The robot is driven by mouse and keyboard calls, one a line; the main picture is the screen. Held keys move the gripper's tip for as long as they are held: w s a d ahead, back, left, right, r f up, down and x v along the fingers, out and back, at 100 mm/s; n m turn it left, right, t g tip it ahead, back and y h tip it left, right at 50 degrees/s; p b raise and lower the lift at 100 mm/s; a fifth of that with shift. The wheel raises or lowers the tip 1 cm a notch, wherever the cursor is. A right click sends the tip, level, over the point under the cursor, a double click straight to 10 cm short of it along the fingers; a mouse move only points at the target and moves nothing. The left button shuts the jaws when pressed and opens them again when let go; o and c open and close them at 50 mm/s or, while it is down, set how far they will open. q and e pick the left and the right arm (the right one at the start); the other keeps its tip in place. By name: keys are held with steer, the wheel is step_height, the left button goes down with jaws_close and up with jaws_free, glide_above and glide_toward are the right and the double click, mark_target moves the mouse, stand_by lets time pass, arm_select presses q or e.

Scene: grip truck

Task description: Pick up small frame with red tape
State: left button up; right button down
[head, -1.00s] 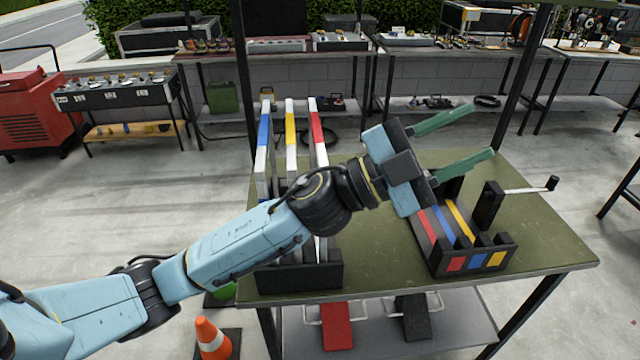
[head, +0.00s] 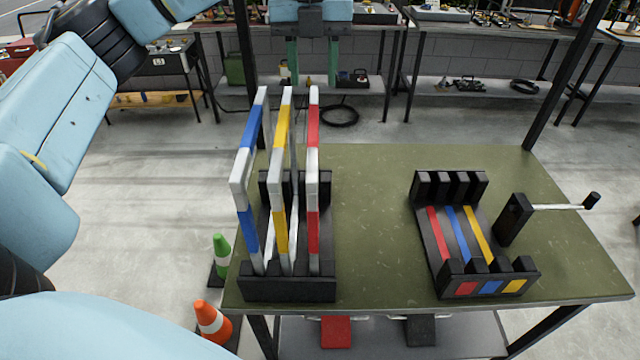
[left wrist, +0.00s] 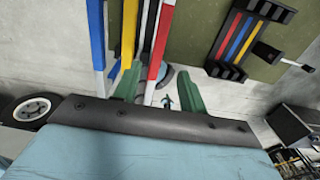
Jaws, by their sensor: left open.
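The frame with red tape (head: 313,125) stands upright at the right end of the black rack (head: 290,289) on the green table. It is white with red bands. My left gripper (head: 312,80) is open and empty, its green fingers pointing down, at the top of the head view, behind the frames in the picture. In the left wrist view the red-taped frame (left wrist: 163,30) lines up with the gap between the open fingers (left wrist: 158,68). I cannot tell how far it is from them. My right gripper is not in view.
A yellow-taped frame (head: 282,125) and a blue-taped frame (head: 251,128) stand close left of it. A second black rack (head: 430,260) with coloured stripes and a crank (head: 515,220) are at the right. The table between the racks is clear. Cones (head: 211,322) stand on the floor.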

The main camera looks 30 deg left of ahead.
mark_target(314, 123)
arm_select(q)
steer(key=f, duration=0.7)
steer(key=shift+s+a+f+p, duration=0.1)
steer(key=shift+a+f+p, duration=0.15)
steer(key=shift+p, duration=0.1)
steer(key=f, duration=0.2)
steer(key=f+p, duration=0.1)
steer(key=f, duration=0.2)
steer(key=shift+d+f, duration=0.2)
steer(key=shift+f, duration=0.05)
jaws_close()
steer(key=shift+r, duration=0.1)
stand_by(0.6)
